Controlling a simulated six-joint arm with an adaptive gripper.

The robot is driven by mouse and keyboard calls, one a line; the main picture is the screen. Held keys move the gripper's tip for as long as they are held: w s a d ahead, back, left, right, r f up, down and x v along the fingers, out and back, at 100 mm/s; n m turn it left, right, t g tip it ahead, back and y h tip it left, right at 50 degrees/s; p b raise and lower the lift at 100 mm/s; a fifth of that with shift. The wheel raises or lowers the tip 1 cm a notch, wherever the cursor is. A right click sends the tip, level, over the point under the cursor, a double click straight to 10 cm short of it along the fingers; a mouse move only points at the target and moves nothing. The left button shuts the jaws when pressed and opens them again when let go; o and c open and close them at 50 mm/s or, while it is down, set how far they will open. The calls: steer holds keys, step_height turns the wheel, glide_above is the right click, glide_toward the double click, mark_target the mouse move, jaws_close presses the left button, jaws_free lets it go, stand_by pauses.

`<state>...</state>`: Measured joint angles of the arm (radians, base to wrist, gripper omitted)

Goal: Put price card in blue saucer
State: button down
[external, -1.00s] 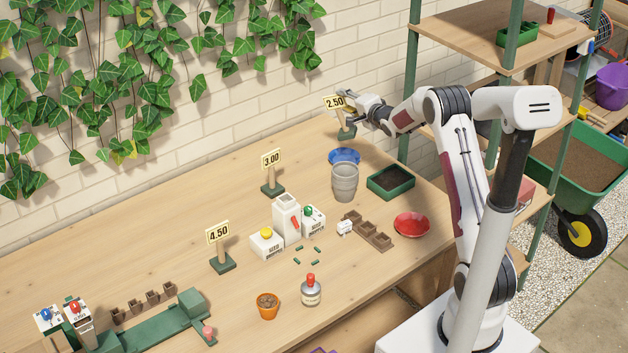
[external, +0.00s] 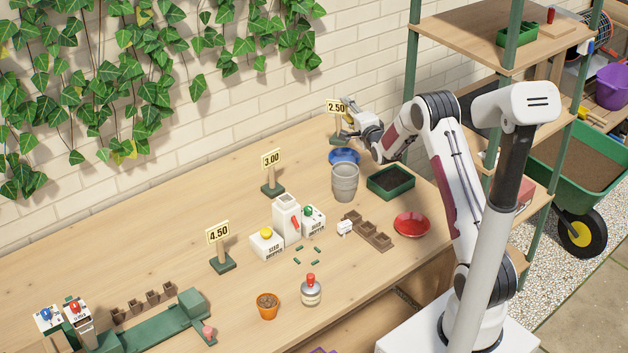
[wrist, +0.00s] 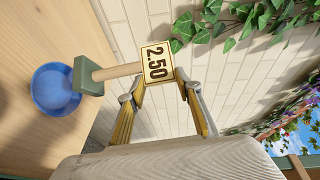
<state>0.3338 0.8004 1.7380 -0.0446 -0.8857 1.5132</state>
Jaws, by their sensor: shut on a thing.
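The price card marked 2.50 (external: 337,107) is at the back of the bench, at the top of a wooden post with a green base (external: 341,138). In the wrist view the card (wrist: 157,63) sits between the fingertips of my gripper (wrist: 158,84), with the post running left to its base (wrist: 88,76). My gripper (external: 352,112) is shut on the card from the right side. The blue saucer (external: 345,157) lies just in front of the base and shows empty in the wrist view (wrist: 55,90). I cannot tell whether the base touches the bench.
A grey pot (external: 345,182) stands right in front of the saucer. A green soil tray (external: 390,182) and a red saucer (external: 411,224) are to the right. Cards 3.00 (external: 271,159) and 4.50 (external: 218,232) stand to the left. The brick wall is close behind.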

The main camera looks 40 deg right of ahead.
steer(key=shift+s+d+r+m+h, duration=0.35)
steer(key=shift+d+r+m+h, duration=0.15)
steer(key=shift+d+r+m, duration=0.1)
steer(key=shift+s+d+r+m+h, duration=0.3)
steer(key=shift+d+r+m+h, duration=0.2)
steer(key=shift+d+r, duration=0.1)
step_height(320, 180, down, 6)
steer(key=shift+f, duration=0.25)
